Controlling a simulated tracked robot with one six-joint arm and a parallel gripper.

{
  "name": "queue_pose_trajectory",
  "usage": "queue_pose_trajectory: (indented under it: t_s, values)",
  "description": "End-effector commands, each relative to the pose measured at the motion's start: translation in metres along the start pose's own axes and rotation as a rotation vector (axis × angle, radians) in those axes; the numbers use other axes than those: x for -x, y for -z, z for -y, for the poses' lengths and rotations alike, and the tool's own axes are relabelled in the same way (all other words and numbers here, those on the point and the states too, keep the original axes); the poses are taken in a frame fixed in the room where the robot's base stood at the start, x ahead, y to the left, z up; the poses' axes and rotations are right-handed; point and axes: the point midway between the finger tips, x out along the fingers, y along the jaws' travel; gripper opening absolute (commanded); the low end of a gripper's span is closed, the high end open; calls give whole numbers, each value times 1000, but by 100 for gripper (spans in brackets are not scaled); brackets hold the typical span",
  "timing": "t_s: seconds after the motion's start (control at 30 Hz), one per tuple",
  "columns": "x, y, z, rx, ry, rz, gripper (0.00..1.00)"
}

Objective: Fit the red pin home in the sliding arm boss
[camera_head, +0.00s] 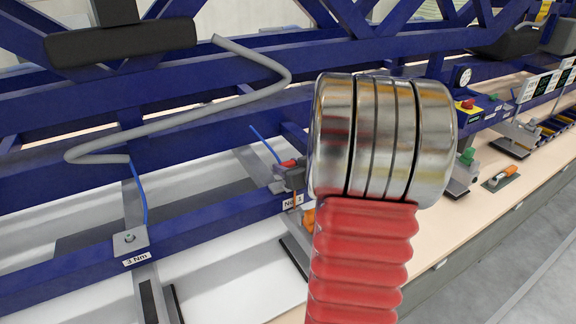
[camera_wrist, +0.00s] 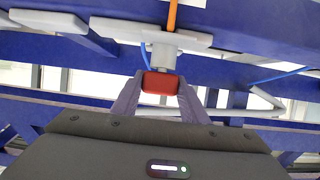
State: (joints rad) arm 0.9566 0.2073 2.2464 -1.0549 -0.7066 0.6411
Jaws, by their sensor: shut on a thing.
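The red pin (camera_wrist: 160,83) is held between the two grey-purple fingers of my gripper (camera_wrist: 160,88), which is shut on it. Its red head shows in the wrist view, directly below a pale grey cylinder (camera_wrist: 163,57) that looks like the boss on a light grey bar (camera_wrist: 130,29). Red and grey parts overlap here; I cannot tell how deep the pin sits or whether a gap is left. In the head view a small red piece (camera_head: 288,163) shows by a blue cord, and my arm hides most of the gripper and boss.
Blue trolley frame beams (camera_head: 215,215) run across the view. A bent grey tube (camera_head: 190,115) hangs at left. A plate marked "3 Nm" (camera_head: 136,261) and a "No 1" label (camera_head: 293,204) sit on the lower beam. A bench (camera_head: 480,215) with small fixtures lies at right.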

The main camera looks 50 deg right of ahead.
Motion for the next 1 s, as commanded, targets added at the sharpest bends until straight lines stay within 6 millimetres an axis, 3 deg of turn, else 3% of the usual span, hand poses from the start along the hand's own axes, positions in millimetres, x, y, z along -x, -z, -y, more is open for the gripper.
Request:
queue_pose_trajectory:
  t_s: [0.13,0.17,0.43,0.77,1.0]
  values:
    - [-1,-3,0,-1,0,0,11]
    - [-1,-2,0,0,0,0,42]
    - [-1,-2,0,0,0,0,61]
    - [1,-2,0,0,0,0,62]
    - [14,-2,-1,1,-1,-1,62]
